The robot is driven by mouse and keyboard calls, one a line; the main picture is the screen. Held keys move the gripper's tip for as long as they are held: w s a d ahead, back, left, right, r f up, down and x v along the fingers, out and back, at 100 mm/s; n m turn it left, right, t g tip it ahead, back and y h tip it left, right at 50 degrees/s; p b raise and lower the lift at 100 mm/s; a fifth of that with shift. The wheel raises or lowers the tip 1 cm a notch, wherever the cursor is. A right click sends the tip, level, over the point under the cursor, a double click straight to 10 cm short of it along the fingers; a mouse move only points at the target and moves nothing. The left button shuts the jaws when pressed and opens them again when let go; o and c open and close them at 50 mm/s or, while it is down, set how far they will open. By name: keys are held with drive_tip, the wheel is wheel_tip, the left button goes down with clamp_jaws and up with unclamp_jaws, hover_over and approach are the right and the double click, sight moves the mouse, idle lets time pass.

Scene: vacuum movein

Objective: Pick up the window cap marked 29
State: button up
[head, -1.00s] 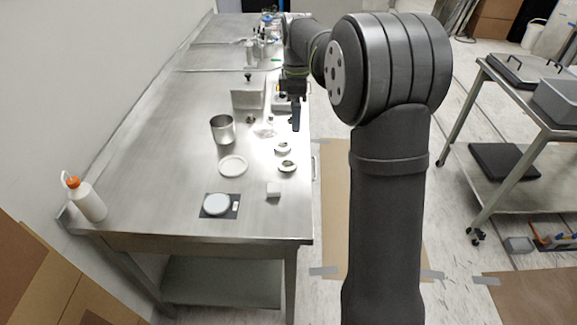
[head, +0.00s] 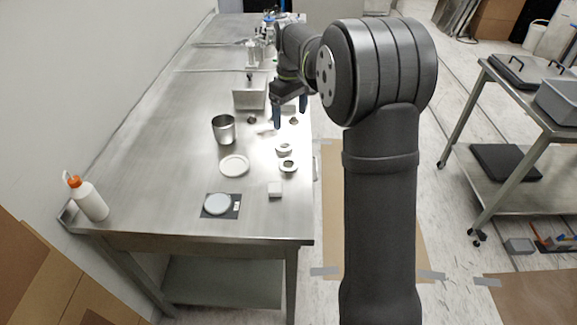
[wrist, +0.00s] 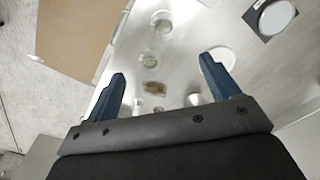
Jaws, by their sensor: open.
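Several small round caps lie near the right edge of the steel bench, and I cannot read a 29 on any of them. Two pale ring-like caps with dark centres, one nearer (head: 288,166) and one farther (head: 283,149), also show in the wrist view as the nearer one (wrist: 161,23) and the farther one (wrist: 149,55). A clear, brownish-looking piece (wrist: 154,88) lies between my fingers in the wrist view. Small dark-topped pieces (head: 251,119) and (head: 294,121) sit farther back. My gripper (head: 290,112) is open and empty above the bench; its blue fingers (wrist: 162,68) point toward these parts.
A metal beaker (head: 223,131) and a white dish (head: 234,166) stand left of the caps. A white disc (head: 217,204) on a dark plate, a small pale block (head: 275,190) and a wash bottle (head: 89,199) are nearer. A metal box (head: 249,94) stands behind.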

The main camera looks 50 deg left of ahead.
hover_over(288, 163)
drive_tip(key=f, duration=1.2)
drive_tip(key=shift+w+f, duration=0.1)
drive_tip(key=shift+w, duration=0.2)
drive_tip(key=shift+s+d+f, duration=0.1)
drive_tip(key=shift+s+f, duration=0.1)
drive_tip(key=shift+f, duration=1.15)
drive_tip(key=shift+s+d+f, duration=0.1)
drive_tip(key=shift+s+f, duration=0.05)
drive_tip(key=shift+f, duration=1.15)
drive_tip(key=shift+a, duration=0.1)
drive_tip(key=c, duration=1.2)
drive_tip(key=shift+r, duration=0.1)
